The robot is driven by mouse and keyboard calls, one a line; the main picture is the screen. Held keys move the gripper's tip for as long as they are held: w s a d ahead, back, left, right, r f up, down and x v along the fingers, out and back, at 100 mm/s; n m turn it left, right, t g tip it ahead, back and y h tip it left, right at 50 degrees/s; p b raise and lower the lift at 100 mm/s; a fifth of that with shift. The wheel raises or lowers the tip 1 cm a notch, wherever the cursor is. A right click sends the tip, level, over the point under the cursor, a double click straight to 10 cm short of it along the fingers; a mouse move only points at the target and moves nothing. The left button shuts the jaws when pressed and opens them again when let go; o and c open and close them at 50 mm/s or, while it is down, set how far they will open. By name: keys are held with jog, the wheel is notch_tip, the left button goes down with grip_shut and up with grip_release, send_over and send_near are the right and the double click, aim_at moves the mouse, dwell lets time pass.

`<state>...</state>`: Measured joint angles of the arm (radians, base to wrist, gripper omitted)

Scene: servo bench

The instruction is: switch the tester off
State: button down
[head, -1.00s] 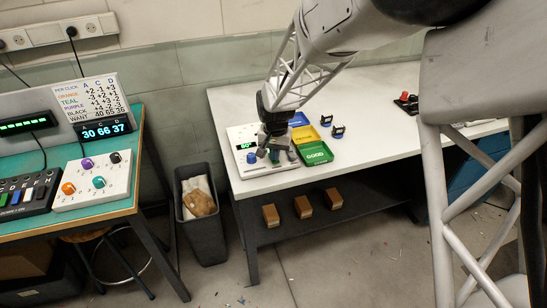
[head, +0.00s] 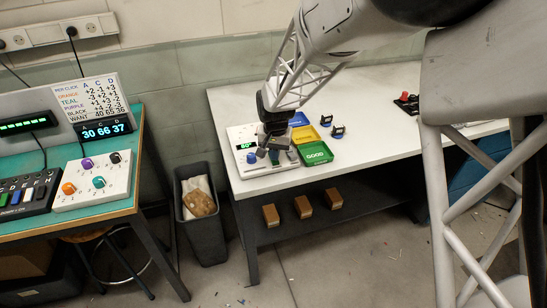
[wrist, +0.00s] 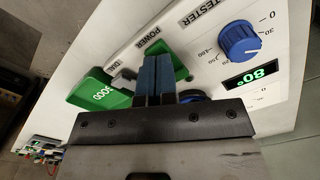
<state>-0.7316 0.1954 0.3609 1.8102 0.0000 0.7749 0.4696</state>
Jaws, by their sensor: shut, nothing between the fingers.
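The tester (head: 248,170) is a white box at the left end of the white table. In the wrist view its panel (wrist: 205,42) carries a blue dial knob (wrist: 239,42) and a lit green readout (wrist: 250,77) showing 80°. A green power switch (wrist: 181,66) sits by the POWER label, partly hidden behind my fingers. My gripper (wrist: 157,60) is shut and empty, its blue fingertips right at the switch. I cannot tell whether they touch it. In the head view my gripper (head: 273,150) is over the tester's middle and hides part of it.
A green GOOD tray (head: 316,153), a yellow tray (head: 305,134) and a blue tray (head: 298,119) stand close right of the tester. Small dark-blue servos (head: 338,131) lie beyond them. A grey bin (head: 205,240) stands below left. The table's middle is clear.

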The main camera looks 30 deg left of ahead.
jog(key=shift+r, duration=3.1)
jog(key=shift+d+r, duration=0.1)
jog(key=shift+d+r, duration=0.15)
jog(key=shift+d, duration=0.1)
jog(key=s+d+r+m, duration=0.15)
jog(key=d+r, duration=0.25)
jog(key=d, duration=0.6)
jog(key=s+d+r+t, duration=0.1)
jog(key=s+d+r, duration=0.1)
jog(key=d+r, duration=0.5)
jog(key=s+d+r, duration=0.2)
jog(key=d, duration=1)
jog(key=s+d+r+m+t, duration=0.1)
jog(key=s+d, duration=2)
jog(key=shift+s+d+r+m+t, duration=0.15)
jog(key=shift+s+r+m+t, duration=0.05)
jog(key=shift+m+t, duration=0.15)
